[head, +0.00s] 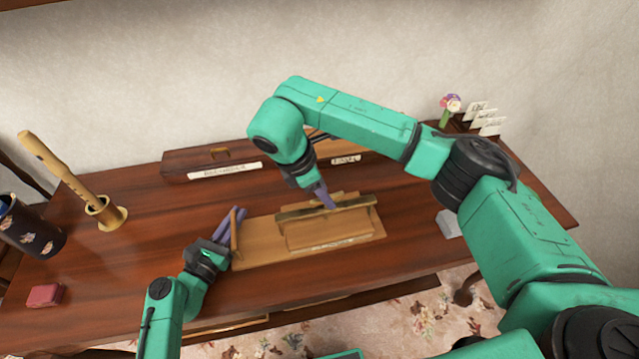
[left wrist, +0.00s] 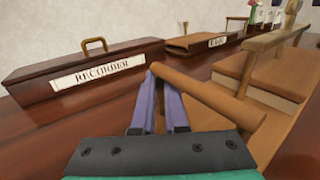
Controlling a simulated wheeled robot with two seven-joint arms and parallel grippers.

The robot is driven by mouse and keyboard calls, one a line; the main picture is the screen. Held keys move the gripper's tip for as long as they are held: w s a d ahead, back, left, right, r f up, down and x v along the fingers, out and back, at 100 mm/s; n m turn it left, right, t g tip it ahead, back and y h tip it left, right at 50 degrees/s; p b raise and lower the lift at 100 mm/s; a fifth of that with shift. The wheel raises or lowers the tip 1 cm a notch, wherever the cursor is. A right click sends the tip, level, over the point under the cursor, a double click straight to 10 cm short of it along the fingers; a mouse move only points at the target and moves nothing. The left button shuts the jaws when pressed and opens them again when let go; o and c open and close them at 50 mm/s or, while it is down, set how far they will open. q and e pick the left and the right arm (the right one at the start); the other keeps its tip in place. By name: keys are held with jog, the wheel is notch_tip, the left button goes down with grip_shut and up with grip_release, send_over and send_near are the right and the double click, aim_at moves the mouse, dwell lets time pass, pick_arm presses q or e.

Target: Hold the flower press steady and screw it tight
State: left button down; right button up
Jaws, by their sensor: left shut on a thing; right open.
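The flower press (head: 262,249) is a light wooden baseboard with stacked boards and a darker crossbar (head: 350,208), lying near the table's front middle. At its left end is a round wooden handle (head: 234,238), which also shows in the left wrist view (left wrist: 205,93). My left gripper (head: 236,220) is shut on this handle; its purple fingers (left wrist: 160,100) meet the handle's end. My right gripper (head: 326,197) reaches down from above at the middle of the crossbar, with its jaws open. The screw is hidden or too small to tell there.
A dark case labelled RECORDER (left wrist: 88,75) lies behind the press, with a flatter labelled box (left wrist: 205,42) beside it. A grey block (head: 447,224) lies right.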

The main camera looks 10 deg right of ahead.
jog(key=v, duration=1.1)
jog(key=shift+r, duration=0.25)
jog(key=shift+a, duration=0.1)
pick_arm(q)
jog(key=c, duration=0.9)
grip_release()
jog(key=shift+o, duration=0.2)
